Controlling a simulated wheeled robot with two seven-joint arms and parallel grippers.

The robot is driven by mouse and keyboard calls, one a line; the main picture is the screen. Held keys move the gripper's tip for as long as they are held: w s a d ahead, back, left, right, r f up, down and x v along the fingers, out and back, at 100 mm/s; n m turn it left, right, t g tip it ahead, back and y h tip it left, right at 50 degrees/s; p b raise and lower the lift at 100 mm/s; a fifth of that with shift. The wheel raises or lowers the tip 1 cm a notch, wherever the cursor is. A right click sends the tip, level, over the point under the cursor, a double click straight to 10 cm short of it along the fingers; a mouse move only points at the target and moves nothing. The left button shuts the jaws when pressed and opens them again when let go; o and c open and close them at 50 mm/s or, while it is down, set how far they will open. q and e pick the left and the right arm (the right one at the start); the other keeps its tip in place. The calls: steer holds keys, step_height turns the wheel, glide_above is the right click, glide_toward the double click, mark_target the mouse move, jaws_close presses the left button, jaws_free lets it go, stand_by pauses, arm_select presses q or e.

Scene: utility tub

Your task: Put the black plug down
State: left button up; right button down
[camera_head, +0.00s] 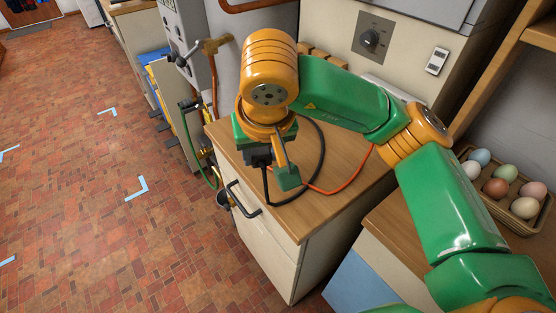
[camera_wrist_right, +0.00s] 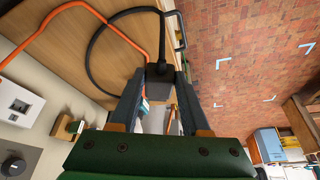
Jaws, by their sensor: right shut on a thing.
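The black plug (camera_wrist_right: 160,72) is between the fingertips of my right gripper (camera_wrist_right: 161,82) in the wrist view, and the gripper is shut on it. A black cable (camera_wrist_right: 93,42) runs from the plug and loops over the wooden counter top (camera_wrist_right: 62,30). In the head view my right gripper (camera_head: 262,160) points down over the left part of the counter top (camera_head: 338,163). The plug is mostly hidden there by the gripper and wrist. I cannot tell whether the plug touches the wood. My left gripper is not in view.
An orange cable (camera_head: 343,186) lies across the counter. The cabinet has a dark handle (camera_head: 243,198) on its front. A knob panel (camera_head: 374,38) and a white switch (camera_head: 437,61) are on the wall behind. An egg tray (camera_head: 500,215) stands at the right. Tiled floor is open at the left.

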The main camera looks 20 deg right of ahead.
steer(key=w+d+f, duration=0.1)
steer(key=w, duration=0.1)
steer(key=w+d+f+p, duration=0.1)
steer(key=f, duration=0.1)
steer(key=w+d+f, duration=0.2)
steer(key=shift+w+d+f, duration=0.1)
steer(key=shift+w+f, duration=0.05)
steer(key=shift+w, duration=0.2)
steer(key=x, duration=0.5)
steer(key=shift+s+d+f+p, duration=0.3)
steer(key=shift+d+f+p, duration=0.1)
steer(key=shift+f, duration=0.1)
steer(key=shift+c, duration=1.9)
jaws_free()
steer(key=shift+r, duration=0.2)
steer(key=b+v, duration=0.1)
steer(key=v, duration=1.1)
